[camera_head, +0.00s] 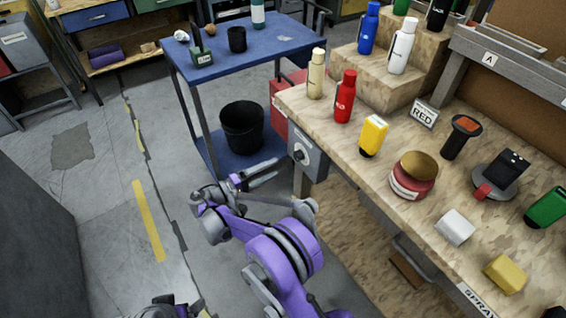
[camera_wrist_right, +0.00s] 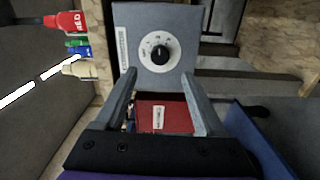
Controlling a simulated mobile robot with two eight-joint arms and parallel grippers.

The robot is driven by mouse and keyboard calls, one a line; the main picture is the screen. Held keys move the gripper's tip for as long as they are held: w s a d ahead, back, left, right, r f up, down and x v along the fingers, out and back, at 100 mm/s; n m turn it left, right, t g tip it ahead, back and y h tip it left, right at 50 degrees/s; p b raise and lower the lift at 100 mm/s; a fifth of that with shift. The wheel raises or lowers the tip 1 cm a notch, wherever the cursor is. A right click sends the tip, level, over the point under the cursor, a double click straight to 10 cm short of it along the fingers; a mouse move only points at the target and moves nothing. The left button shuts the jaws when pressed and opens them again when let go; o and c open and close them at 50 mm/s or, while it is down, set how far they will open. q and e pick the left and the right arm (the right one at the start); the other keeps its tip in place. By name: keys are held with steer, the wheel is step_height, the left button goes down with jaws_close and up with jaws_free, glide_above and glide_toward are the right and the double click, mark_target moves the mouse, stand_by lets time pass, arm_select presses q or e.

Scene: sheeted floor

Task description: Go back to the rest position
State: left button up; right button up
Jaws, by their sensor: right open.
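My right gripper (camera_head: 262,176) is in the middle of the head view, over the grey floor beside the workbench. Its two fingers are apart and nothing is between them. In the right wrist view, the open fingers (camera_wrist_right: 160,78) point toward a grey box with a black knob (camera_wrist_right: 160,53). A red box (camera_wrist_right: 165,117) shows behind the gap between the fingers. My right arm is bent and reaches up from the bottom of the head view. My left gripper cannot be made out; only a small dark and purple part shows at the bottom edge.
The wooden workbench (camera_head: 335,140) at right carries bottles, a yellow container (camera_head: 373,135), a red tin (camera_head: 413,176) and several other items. The grey knob box (camera_head: 307,160) hangs at its front corner. A blue table (camera_head: 270,50) with a black bin (camera_head: 241,128) below stands behind. Floor at left is clear.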

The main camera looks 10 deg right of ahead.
steer(key=shift+v, duration=1.05)
steer(key=shift+d, duration=0.1)
